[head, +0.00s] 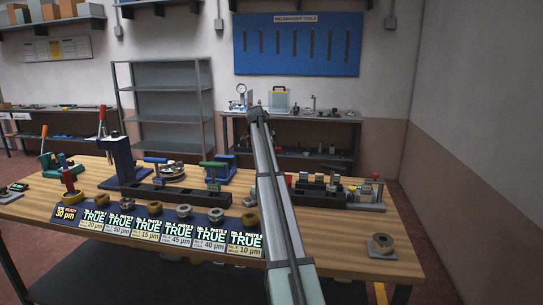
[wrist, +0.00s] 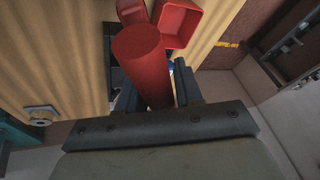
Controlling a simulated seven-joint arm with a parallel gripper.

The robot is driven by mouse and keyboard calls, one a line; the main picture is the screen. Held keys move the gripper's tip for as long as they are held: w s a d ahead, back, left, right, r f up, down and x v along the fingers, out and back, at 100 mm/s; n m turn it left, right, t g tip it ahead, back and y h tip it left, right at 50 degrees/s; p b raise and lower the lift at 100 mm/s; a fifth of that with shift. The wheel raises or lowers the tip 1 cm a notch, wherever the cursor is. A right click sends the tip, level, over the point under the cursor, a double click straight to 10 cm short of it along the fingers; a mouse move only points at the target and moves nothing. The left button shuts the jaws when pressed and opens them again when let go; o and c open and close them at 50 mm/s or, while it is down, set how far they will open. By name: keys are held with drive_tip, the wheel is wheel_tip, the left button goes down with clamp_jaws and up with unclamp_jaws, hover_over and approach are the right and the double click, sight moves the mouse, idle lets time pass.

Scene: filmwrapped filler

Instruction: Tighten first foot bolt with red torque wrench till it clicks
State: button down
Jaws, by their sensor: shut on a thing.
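In the wrist view my gripper (wrist: 156,86) is shut on a thick red cylinder (wrist: 142,58), which looks like the handle of the red torque wrench. One dark finger lies on each side of it. The wrench's head end is hidden in this view. In the head view my arm crosses the bench, and the gripper and wrench cannot be made out. I cannot tell which part is the first foot bolt. A grey block with a round, nut-like top (head: 381,243) sits at the bench's right end.
The wooden workbench (head: 400,265) holds a row of cards marked TRUE (head: 175,233), a blue upright stand (head: 123,160) and small fixtures (head: 335,190). In the wrist view an open red box (wrist: 180,25) lies just beyond the cylinder. The bench's right front is mostly clear.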

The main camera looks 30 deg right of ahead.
drive_tip(key=shift+w+d, duration=0.1)
drive_tip(key=shift+w, duration=0.05)
drive_tip(key=shift+w+d+f+n, duration=0.3)
drive_tip(key=shift+w+d+f, duration=0.1)
drive_tip(key=shift+w+f, duration=0.2)
drive_tip(key=shift+f, duration=1.05)
idle(0.8)
drive_tip(key=shift+s+m+g, duration=0.2)
drive_tip(key=shift+m+g, duration=0.4)
drive_tip(key=shift+m, duration=1)
drive_tip(key=shift+s+a+m+g, duration=0.1)
drive_tip(key=shift+m+g, duration=0.25)
drive_tip(key=shift+m, duration=0.45)
drive_tip(key=shift+s+a+m+g, duration=0.1)
drive_tip(key=shift+m+g, duration=0.25)
drive_tip(key=shift+m, duration=0.45)
